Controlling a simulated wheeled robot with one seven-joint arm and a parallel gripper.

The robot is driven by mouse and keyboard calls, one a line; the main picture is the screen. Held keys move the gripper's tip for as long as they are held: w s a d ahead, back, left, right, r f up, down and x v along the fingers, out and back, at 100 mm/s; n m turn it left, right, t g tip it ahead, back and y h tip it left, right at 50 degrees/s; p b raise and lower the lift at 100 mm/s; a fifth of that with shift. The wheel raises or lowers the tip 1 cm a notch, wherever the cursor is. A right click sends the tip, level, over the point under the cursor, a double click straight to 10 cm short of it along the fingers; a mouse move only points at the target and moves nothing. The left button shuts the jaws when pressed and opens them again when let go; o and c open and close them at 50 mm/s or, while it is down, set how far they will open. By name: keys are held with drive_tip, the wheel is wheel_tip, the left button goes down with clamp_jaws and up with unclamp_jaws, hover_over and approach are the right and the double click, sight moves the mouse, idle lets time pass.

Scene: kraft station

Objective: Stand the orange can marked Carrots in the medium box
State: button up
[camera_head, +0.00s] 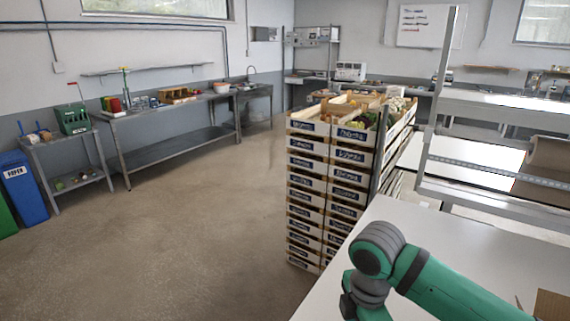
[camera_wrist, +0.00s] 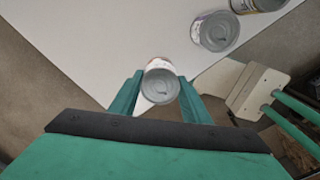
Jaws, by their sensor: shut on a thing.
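In the wrist view my gripper (camera_wrist: 160,90) is shut on a can (camera_wrist: 161,84). The can has a grey metal lid facing the camera and sits between the two green fingers, above or on the white table; I cannot tell which. Only a sliver of its side shows, so I cannot read the label or confirm it is the Carrots can. In the head view my arm reaches over the table, and my gripper and the can are hidden. A brown cardboard box (camera_head: 552,306) is cut off at the bottom right corner; I cannot tell its size.
Two more cans, one (camera_wrist: 215,31) and another (camera_wrist: 258,4), stand near the top of the wrist view. The white table (camera_head: 425,235) is otherwise largely clear. Tall stacked crates (camera_head: 330,190) stand beyond its left edge. A metal frame shelf (camera_head: 480,185) stands behind.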

wheel_tip(320, 180, up, 25)
wheel_tip(320, 180, down, 28)
drive_tip(key=shift+r, duration=0.1)
drive_tip(key=r, duration=1.1)
drive_tip(key=shift+w, duration=0.2)
drive_tip(key=shift+c, duration=0.5)
idle(0.4)
drive_tip(key=shift+w+a, duration=0.1)
drive_tip(key=shift+w, duration=0.05)
